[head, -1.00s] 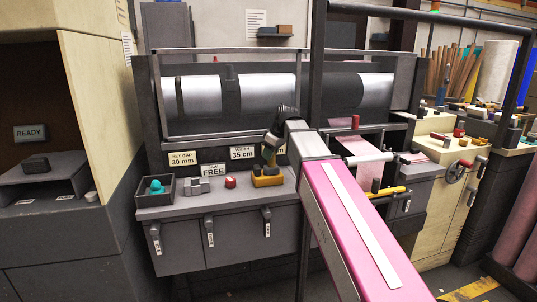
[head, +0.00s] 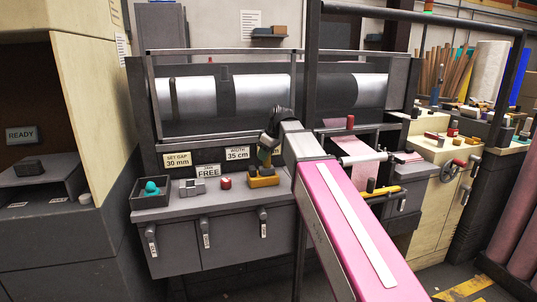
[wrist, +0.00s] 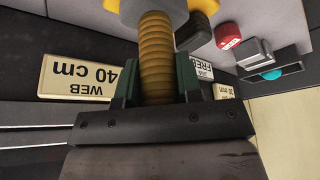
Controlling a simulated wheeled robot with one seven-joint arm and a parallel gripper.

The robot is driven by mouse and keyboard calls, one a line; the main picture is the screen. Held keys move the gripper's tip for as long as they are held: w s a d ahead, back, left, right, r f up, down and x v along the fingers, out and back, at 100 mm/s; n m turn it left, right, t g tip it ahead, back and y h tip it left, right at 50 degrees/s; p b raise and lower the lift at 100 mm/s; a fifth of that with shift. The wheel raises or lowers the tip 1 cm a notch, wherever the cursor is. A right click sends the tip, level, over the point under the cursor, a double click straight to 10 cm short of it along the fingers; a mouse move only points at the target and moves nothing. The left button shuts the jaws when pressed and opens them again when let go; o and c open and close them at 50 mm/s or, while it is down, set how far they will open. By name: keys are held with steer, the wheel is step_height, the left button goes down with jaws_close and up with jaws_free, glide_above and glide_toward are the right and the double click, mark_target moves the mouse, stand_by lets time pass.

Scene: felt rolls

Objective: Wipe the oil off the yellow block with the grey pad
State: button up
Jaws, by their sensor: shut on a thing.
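My gripper (head: 267,154) is low over the yellow block (head: 263,181) on the grey bench at the front of the machine. In the wrist view the green fingers of my gripper (wrist: 158,72) are shut on a ribbed yellow-brown handle (wrist: 156,45). A round light grey pad (wrist: 140,12) is at the far end of the handle. Part of the yellow block (wrist: 205,7) shows beside the pad, with a dark rounded part (wrist: 199,30) at its edge. The pad seems to be at the block's top, but I cannot tell whether they touch. I cannot make out oil.
A red button (head: 226,182), a grey metal fitting (head: 192,187) and a dark tray (head: 134,195) with a teal thing (head: 152,187) are left of the block. Rollers (head: 270,92) stand behind. A long pink-topped beam (head: 350,215), my own arm, crosses the right foreground.

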steer(key=shift+s+a, duration=0.1)
steer(key=shift+a, duration=0.15)
steer(key=shift+d, duration=0.1)
steer(key=shift+w+d, duration=0.2)
steer(key=shift+d, duration=0.35)
steer(key=shift+w+d, duration=0.15)
steer(key=shift+d, duration=0.35)
steer(key=shift+a, duration=0.1)
steer(key=shift+s+a, duration=0.25)
steer(key=shift+a, duration=0.55)
steer(key=shift+d, duration=0.15)
